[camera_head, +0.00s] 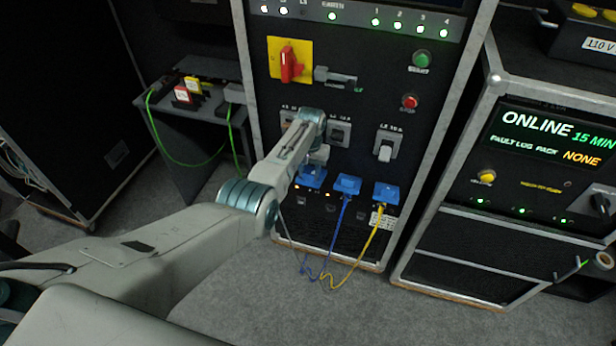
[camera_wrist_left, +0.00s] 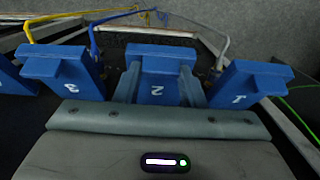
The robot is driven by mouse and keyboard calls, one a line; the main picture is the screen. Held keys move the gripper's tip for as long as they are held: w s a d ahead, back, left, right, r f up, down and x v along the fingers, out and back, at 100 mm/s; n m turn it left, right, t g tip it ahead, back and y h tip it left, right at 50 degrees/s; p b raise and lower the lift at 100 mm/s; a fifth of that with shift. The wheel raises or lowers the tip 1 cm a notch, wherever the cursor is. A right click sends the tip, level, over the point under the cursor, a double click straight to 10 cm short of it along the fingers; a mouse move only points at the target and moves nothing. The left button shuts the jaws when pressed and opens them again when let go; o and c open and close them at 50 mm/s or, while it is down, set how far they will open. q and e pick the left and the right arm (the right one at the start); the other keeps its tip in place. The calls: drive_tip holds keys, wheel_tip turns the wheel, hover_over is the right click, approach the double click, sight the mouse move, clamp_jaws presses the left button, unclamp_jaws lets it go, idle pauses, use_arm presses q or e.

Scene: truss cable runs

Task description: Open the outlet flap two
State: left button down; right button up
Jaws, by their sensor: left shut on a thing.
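Outlet flap two is a blue lid marked 2 in the left wrist view (camera_wrist_left: 157,88), and in the head view (camera_head: 312,178) it sits low on the black rack panel. My left gripper (camera_head: 317,158) comes down on it from above. In the wrist view its grey-green fingers (camera_wrist_left: 160,92) lie at both sides of the flap and are shut on it. How far the flap is tilted, I cannot tell. Blue flap three (camera_wrist_left: 66,72) and flap one (camera_wrist_left: 246,82) stand on either side. Flap one is hidden behind my arm in the head view. My right gripper is not in view.
A blue cable (camera_head: 341,215) and a yellow cable (camera_head: 371,240) hang from the outlets to the right of flap two. Breaker switches (camera_head: 386,147) sit above the flaps. A side table (camera_head: 190,125) stands left, and another rack (camera_head: 480,240) right.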

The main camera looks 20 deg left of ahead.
use_arm(q)
drive_tip(key=shift+w+r, duration=0.55)
